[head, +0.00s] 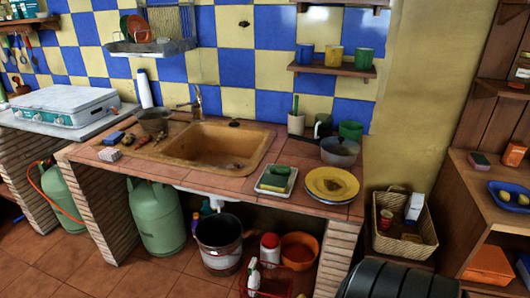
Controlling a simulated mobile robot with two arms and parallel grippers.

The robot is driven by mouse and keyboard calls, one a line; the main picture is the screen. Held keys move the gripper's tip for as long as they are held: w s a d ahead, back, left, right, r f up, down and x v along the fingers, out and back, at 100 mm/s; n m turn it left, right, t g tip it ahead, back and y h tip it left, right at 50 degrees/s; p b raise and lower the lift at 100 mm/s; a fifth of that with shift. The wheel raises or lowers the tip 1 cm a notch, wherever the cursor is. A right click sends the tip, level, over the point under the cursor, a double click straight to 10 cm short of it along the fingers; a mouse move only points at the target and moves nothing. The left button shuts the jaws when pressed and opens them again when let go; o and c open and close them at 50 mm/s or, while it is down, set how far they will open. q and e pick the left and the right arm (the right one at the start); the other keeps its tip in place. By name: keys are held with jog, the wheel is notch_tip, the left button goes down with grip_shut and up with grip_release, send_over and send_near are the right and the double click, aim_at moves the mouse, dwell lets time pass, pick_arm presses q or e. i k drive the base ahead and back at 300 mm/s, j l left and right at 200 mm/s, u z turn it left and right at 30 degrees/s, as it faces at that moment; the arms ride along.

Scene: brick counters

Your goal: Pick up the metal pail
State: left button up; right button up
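The metal pail (219,257) stands upright on the tiled floor under the sink counter. It is round and silver-grey with a dark inside and a brownish-red tint below the rim. A white drain pipe comes down just above its back edge. No gripper of mine shows in the head view, so I cannot tell whether either one is open or shut.
A green gas cylinder (157,217) stands left of the pail. On its right are a white bottle with a red cap (270,249), an orange basin (299,250) and a red crate (267,283). The counter (204,182) overhangs the pail. Floor (130,280) at front left is clear.

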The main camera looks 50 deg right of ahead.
aim_at(219, 236)
jog(key=z, duration=1.3)
jog(key=i+j, duration=0.2)
jog(key=i+z, duration=0.05)
